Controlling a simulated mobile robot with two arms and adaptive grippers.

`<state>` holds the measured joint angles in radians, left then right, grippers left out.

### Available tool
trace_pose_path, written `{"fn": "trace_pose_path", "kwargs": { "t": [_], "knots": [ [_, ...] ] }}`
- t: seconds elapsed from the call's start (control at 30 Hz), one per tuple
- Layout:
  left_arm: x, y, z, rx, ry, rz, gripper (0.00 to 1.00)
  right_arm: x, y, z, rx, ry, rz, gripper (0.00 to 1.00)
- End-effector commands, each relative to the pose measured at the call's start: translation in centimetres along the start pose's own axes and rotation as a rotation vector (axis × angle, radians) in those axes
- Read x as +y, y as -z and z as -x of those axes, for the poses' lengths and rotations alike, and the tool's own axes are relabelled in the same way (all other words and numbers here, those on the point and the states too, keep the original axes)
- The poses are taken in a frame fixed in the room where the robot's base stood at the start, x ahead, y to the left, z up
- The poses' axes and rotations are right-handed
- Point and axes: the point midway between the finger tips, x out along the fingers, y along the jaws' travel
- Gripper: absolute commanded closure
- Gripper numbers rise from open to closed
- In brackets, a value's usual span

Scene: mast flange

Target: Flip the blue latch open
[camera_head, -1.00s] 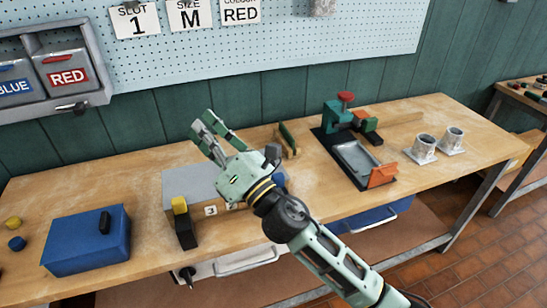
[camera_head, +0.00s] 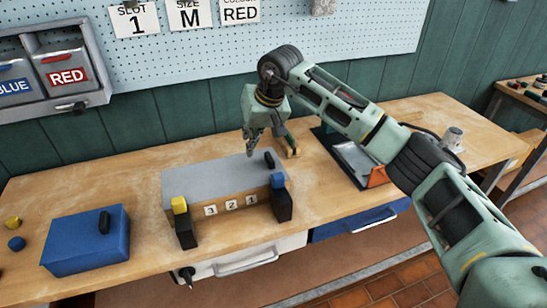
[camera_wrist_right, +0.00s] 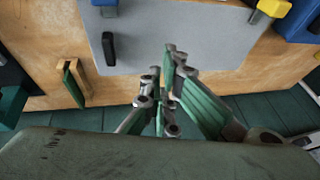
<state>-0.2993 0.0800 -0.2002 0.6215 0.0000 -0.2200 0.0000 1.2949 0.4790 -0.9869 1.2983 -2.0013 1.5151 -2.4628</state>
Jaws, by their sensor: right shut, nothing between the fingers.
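The blue latch (camera_head: 278,181) sits on top of a black post at the right front corner of a wooden box with a grey lid (camera_head: 215,178). A sliver of it shows at the top edge of the right wrist view (camera_wrist_right: 103,3). A yellow latch (camera_head: 180,205) sits on the left front post. My right gripper (camera_head: 251,151) points down over the back edge of the lid, apart from the blue latch; it is shut and empty. The lid has a black handle (camera_head: 269,160) near its right side. My left gripper is out of view.
A blue box (camera_head: 88,242) with a black handle stands at the left. A green-and-wood piece (camera_head: 290,146) stands just behind right of the lid. The bench front between the boxes is clear.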

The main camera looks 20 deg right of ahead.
Motion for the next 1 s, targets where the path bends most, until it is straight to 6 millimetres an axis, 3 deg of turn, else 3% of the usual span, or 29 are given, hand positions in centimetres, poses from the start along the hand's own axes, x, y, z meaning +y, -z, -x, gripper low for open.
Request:
{"fn": "trace_pose_path", "kwargs": {
  "t": [0.1, 0.2, 0.6, 0.77, 1.0],
  "knots": [
    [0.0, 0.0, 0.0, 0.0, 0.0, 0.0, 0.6, 3.6, 1.1, 2.0, -0.006, -0.133, 0.052, 1.0],
    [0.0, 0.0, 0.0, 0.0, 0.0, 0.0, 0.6, 5.1, 1.4, 2.8, -0.015, -0.188, 0.071, 1.0],
    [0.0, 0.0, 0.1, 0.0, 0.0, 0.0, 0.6, 5.5, 1.4, 2.9, -0.019, -0.201, 0.076, 1.0],
    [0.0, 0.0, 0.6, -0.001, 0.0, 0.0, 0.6, 5.7, 1.4, 1.7, -0.021, -0.2, 0.075, 1.0],
    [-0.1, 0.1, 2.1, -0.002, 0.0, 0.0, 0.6, 6.5, 1.3, -2.7, -0.023, -0.198, 0.074, 1.0]
  ]
}}
